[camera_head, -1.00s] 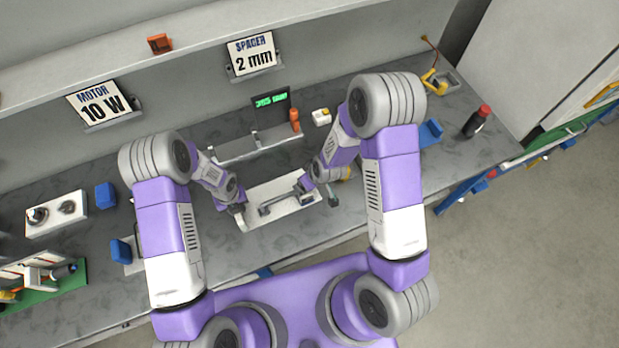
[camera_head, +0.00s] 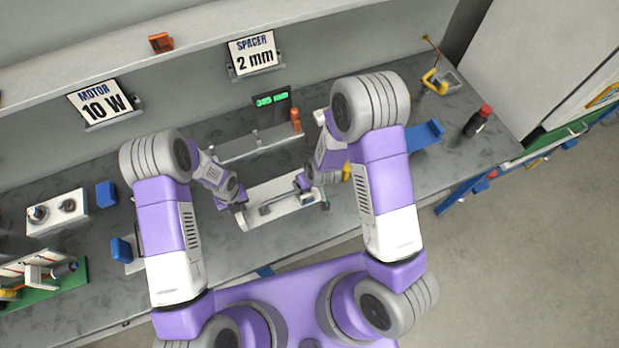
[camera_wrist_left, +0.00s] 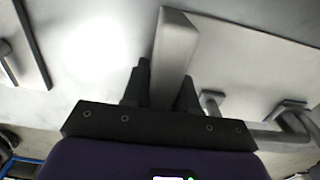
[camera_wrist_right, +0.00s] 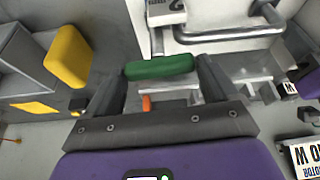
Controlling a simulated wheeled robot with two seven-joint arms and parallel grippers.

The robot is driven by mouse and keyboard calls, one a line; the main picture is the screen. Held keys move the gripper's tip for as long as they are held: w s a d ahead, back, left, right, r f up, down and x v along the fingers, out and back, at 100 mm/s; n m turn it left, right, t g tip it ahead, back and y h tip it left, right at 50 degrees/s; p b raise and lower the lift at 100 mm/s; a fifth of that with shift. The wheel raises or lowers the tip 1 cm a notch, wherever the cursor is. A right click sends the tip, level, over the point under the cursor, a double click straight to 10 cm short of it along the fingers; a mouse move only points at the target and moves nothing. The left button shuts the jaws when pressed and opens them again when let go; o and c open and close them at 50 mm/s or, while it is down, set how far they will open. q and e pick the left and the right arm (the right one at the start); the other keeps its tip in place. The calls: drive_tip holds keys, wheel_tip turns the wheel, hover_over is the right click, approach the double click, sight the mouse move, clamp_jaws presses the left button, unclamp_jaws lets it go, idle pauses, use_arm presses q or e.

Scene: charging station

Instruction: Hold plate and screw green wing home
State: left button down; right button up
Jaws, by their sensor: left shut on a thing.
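The pale plate (camera_head: 277,187) lies on the bench between my grippers, with a grey bar handle (camera_wrist_right: 230,35) on it. My left gripper (camera_head: 239,208) is at the plate's left end. In the left wrist view its fingers are shut on a pale upright tab (camera_wrist_left: 174,48), which looks like part of the plate. The green wing (camera_wrist_right: 160,67) shows in the right wrist view, crosswise between the fingertips of my right gripper (camera_wrist_right: 165,85). Those fingers stand wide apart at its two ends; firm contact is not clear. In the head view my right arm hides the wing.
A yellow block (camera_wrist_right: 69,57) is beside my right gripper. A blue holder (camera_head: 426,135) and a red-capped bottle (camera_head: 478,121) stand right. Blue blocks (camera_head: 106,194) stand left.

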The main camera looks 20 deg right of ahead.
drive_tip(key=shift+o, duration=0.8)
drive_tip(key=shift+r, duration=0.1)
drive_tip(key=a+v, duration=0.1)
drive_tip(key=v, duration=1)
drive_tip(key=shift+s+d+r, duration=0.2)
drive_tip(key=shift+d+r, duration=0.15)
drive_tip(key=shift+d, duration=0.15)
use_arm(q)
drive_tip(key=c, duration=0.8)
unclamp_jaws()
